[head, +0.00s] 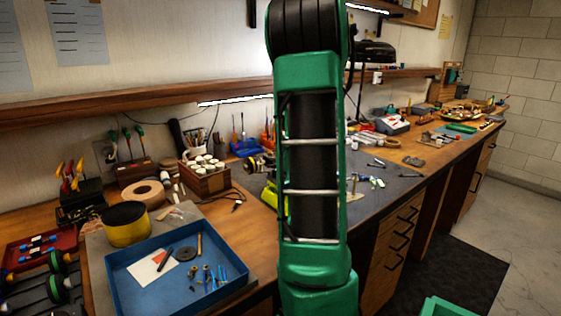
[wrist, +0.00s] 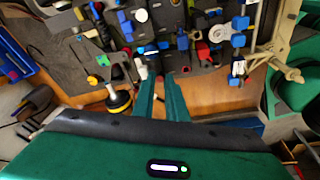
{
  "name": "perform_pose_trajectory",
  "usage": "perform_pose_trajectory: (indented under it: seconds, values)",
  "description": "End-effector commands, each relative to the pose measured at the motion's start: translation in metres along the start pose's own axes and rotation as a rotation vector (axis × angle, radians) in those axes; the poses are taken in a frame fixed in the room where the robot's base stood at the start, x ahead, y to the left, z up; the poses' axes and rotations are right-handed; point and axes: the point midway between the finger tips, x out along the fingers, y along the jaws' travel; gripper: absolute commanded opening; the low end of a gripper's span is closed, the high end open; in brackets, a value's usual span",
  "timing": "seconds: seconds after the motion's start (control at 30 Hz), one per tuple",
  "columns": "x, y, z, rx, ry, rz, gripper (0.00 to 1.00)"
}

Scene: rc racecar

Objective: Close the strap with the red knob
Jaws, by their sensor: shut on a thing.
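In the wrist view, my gripper (wrist: 159,82) reaches forward with its two green fingers close together. A small red piece, which looks like the red knob (wrist: 159,79), sits between the fingertips. The strap itself is too small and covered to make out. Beyond the fingertips is the racecar (wrist: 205,65), a dark chassis with blue, red and white parts. In the head view, my own arm covers the middle of the bench and hides my gripper and most of the car.
In the head view, a blue tray (head: 125,257) with small parts lies at the front left, with a yellow-and-black round tin (head: 125,229) behind it. A wooden box of white-capped jars (head: 204,179) stands farther back. Tools lie on the right of the bench.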

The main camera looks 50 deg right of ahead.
Motion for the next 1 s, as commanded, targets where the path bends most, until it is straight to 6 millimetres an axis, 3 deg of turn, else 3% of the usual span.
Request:
perform_pose_trajectory:
  seconds: [0.53,0.57,0.63,1.0]
  values:
    - [0.0036,-0.0022,-0.0009,-0.001,0.014,-0.016,0.00]
    - [0.0036,-0.0022,-0.0009,-0.001,0.014,-0.016,0.14]
    - [0.0034,-0.0019,-0.0010,-0.001,0.014,-0.015,0.31]
    - [0.0015,-0.0002,-0.0008,-0.001,0.013,-0.008,0.31]
